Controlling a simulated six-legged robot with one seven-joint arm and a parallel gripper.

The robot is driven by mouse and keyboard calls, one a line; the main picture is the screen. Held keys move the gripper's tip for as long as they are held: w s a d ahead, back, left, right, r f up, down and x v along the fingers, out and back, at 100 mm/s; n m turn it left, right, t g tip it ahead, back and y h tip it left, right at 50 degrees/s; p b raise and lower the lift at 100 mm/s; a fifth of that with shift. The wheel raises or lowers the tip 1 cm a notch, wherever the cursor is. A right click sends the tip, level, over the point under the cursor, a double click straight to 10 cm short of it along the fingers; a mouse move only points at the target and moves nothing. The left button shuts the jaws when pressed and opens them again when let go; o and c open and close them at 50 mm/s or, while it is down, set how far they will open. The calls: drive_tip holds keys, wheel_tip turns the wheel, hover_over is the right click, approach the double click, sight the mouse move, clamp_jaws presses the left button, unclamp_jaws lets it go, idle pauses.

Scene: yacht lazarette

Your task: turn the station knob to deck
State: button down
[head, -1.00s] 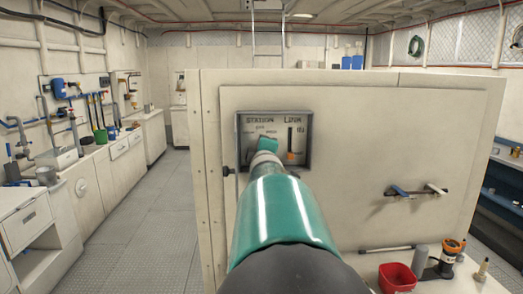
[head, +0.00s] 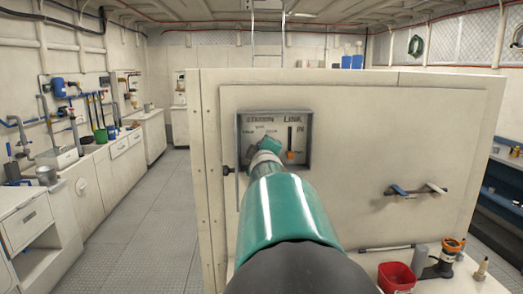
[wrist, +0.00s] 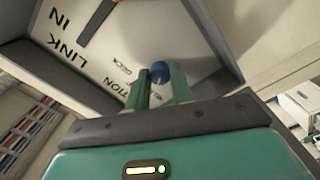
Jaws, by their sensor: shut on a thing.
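The recessed grey panel (head: 242,160) is set in the white cabinet face and bears the words STATION and LINK. My gripper (head: 263,147) reaches into its left half, under STATION. In the wrist view my gripper (wrist: 160,85) has its two green fingers on either side of a round blue knob (wrist: 160,71), shut on it. The fingers hide part of the knob, and its pointing direction cannot be told. Small position labels stand around it, too small to read surely in the head view. In the head view my wrist covers the knob.
The orange-handled LINK slider (head: 290,154) is close on the right, by the IN mark. A red cup (head: 396,277) and an orange-topped device (head: 446,259) stand below at right. The left aisle floor is clear.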

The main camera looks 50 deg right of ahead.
drive_tip(key=shift+f+m, duration=0.15)
drive_tip(key=shift+m, duration=7.55)
drive_tip(key=c, duration=1.2)
unclamp_jaws()
drive_tip(key=shift+a, duration=0.15)
